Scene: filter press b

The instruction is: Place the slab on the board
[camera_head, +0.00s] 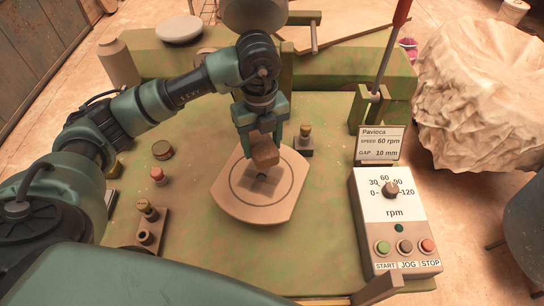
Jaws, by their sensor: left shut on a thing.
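The slab (265,154) is a small brown block, held between the fingers of my left gripper (262,145). The gripper points down and is shut on it. The board (236,203) is a pale pinkish plate with a curved line and a dark square mark near its middle. It lies on the green machine top, in the middle of the view. The slab is over the far part of the board, and a dark patch shows just below it. I cannot tell whether the slab touches the board. My right gripper is not in view.
A control box (395,226) with a dial and buttons stands at the right, with a sign (382,144) behind it. A red-handled lever (392,45) rises at the back right. Small knobbed fittings (147,210) stand left of the board. A big pale lump (475,90) is at far right.

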